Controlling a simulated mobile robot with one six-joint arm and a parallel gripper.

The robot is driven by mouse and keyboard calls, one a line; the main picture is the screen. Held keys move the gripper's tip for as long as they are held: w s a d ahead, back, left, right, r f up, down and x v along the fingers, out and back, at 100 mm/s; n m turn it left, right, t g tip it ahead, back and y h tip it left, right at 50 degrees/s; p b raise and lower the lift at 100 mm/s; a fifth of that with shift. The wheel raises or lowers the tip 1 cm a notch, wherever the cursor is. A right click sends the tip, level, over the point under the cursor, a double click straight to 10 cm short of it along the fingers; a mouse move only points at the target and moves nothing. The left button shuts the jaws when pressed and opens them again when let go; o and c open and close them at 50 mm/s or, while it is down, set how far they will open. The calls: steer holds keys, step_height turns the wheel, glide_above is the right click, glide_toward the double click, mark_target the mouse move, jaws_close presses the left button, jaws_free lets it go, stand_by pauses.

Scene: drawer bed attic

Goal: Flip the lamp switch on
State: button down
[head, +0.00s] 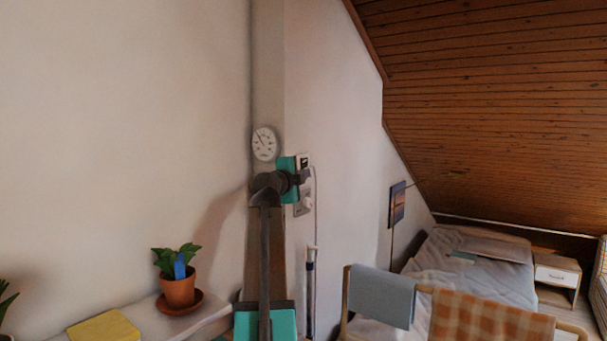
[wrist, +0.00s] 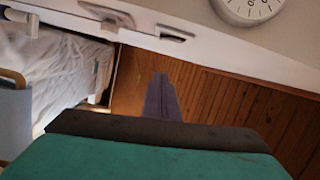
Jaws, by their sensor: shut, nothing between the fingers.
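A small white wall plate with a dark part, which looks like the lamp switch (head: 303,158), is on the wall just above and beside my gripper (head: 305,174) in the head view. It seems to be the plate with a dark slot (wrist: 172,33) in the wrist view. My gripper (wrist: 160,84) is shut and empty there, its fingertips below that plate in the picture. Whether they touch anything cannot be told. A second plate, which looks like a socket (head: 301,207), is below my gripper; it also shows in the wrist view (wrist: 108,15). The lamp is not clearly seen.
A cord (head: 316,215) runs down the wall. A potted plant (head: 180,290) and yellow block (head: 104,328) stand on a shelf (head: 150,319). A bed (head: 465,262) and draped rail (head: 424,288) are at right.

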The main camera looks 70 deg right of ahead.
mark_target(305, 166)
steer(key=w+d+p, duration=0.3)
steer(key=d+p, duration=0.4)
steer(key=d, duration=0.4)
steer(key=shift+w+f, duration=0.25)
steer(key=shift+f, duration=0.1)
stand_by(0.5)
